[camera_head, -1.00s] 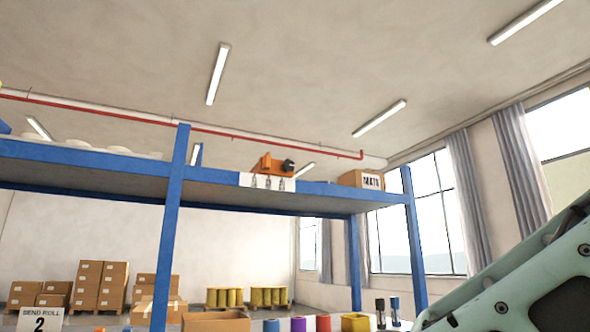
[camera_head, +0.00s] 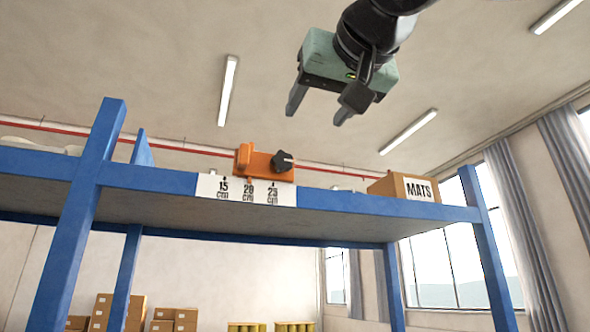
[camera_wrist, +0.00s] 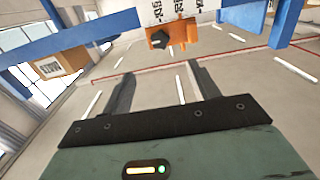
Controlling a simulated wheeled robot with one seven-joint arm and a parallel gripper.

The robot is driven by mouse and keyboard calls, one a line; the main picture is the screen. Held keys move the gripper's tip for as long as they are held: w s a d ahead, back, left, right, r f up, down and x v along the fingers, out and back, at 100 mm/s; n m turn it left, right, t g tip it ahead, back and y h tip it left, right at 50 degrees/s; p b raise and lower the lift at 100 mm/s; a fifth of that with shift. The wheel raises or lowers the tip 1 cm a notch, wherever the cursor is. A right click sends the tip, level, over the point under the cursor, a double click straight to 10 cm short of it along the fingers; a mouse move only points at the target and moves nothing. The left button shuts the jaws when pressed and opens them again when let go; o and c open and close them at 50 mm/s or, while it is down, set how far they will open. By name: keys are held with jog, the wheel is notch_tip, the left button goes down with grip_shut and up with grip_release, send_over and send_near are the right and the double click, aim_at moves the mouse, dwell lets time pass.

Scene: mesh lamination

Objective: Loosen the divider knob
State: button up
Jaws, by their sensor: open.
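The divider is an orange block (camera_head: 258,164) on the front edge of the blue shelf, above a white scale marked 15, 20 and 25 cm (camera_head: 247,190). Its black lobed knob (camera_head: 283,162) is on the right part of its front face. My gripper (camera_head: 318,116) is open and empty, above and to the right of the knob, apart from it. In the wrist view the knob (camera_wrist: 160,41) and the orange block (camera_wrist: 178,34) appear upside down, beyond the open fingers (camera_wrist: 160,85).
A cardboard box marked MATS (camera_head: 404,188) stands on the shelf to the right. Blue posts (camera_head: 78,220) hold up the shelf (camera_head: 345,202). White round items (camera_head: 40,146) lie at the left. The space in front of the divider looks clear.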

jog(key=p, duration=0.7)
send_near(283, 161)
jog(key=x, duration=0.8)
jog(key=shift+w, duration=0.15)
jog(key=c, duration=1)
